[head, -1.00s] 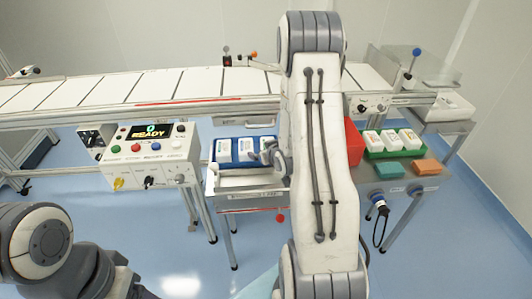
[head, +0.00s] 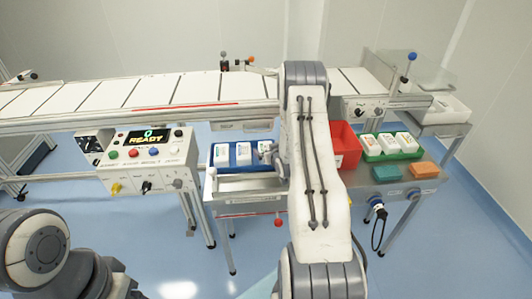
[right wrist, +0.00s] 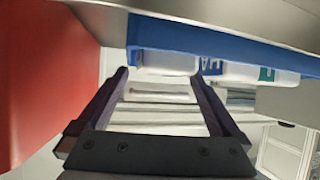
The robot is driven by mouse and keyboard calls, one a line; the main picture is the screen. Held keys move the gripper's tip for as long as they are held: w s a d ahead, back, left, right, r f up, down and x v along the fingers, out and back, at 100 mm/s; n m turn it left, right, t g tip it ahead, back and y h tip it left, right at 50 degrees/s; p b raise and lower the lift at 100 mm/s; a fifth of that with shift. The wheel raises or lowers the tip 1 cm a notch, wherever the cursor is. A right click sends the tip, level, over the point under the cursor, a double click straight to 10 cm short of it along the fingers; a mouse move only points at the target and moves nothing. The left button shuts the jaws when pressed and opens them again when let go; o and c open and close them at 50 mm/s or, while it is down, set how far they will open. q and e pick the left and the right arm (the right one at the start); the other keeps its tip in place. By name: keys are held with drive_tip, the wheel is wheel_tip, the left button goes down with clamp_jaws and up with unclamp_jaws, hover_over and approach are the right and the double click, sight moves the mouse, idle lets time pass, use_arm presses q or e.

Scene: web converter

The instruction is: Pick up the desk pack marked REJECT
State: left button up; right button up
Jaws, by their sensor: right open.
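White packs with coloured labels stand in a blue tray (head: 240,168), among them a left pack (head: 221,155) and a middle pack (head: 243,153). I cannot read which is marked REJECT. My right gripper (head: 268,153) is at the tray's right end, mostly hidden behind my right arm. In the right wrist view the right gripper (right wrist: 158,76) is open with nothing between its dark fingers. The blue tray (right wrist: 225,42) and parts of white packs (right wrist: 165,62) show beyond and above the fingertips. My left gripper is out of view; only left arm links show.
A red bin (head: 345,143) stands right of my arm and fills the left of the right wrist view (right wrist: 40,80). Right of it are a green tray (head: 392,157) of white packs, a teal block (head: 387,173) and an orange block (head: 424,170). A READY control panel (head: 148,160) stands left.

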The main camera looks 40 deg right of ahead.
drive_tip(key=shift+w+f, duration=0.15)
drive_tip(key=shift+w, duration=0.1)
drive_tip(key=c, duration=1.5)
